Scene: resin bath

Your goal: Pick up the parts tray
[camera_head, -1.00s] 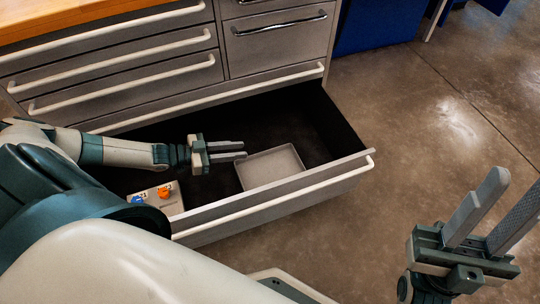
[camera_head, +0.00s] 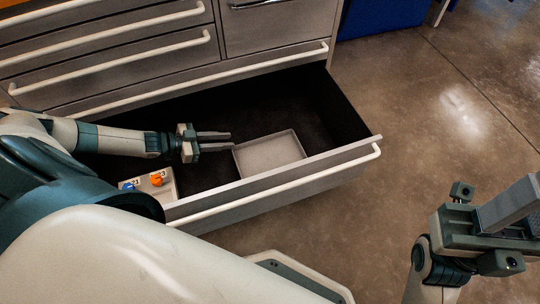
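A shallow grey empty tray (camera_head: 270,153) lies flat inside the open bottom drawer, near its front wall. I take it to be the parts tray. My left gripper (camera_head: 231,140) reaches over the drawer from the left. Its two fingers are apart with a narrow gap and nothing between them. The fingertips are by the tray's left back corner, seemingly above it; I cannot tell the height, and no grip shows. My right gripper (camera_head: 523,212) is at the right edge over the floor, away from the drawer. Its fingers are partly cut off by the picture edge, but they look apart and empty.
A small light holder (camera_head: 166,189) with an orange piece (camera_head: 157,180) and a blue piece (camera_head: 129,187) sits in the drawer's front left, partly hidden by my arm. The drawer front (camera_head: 270,185) and its handle rise before the tray. The dark drawer floor behind the tray is clear.

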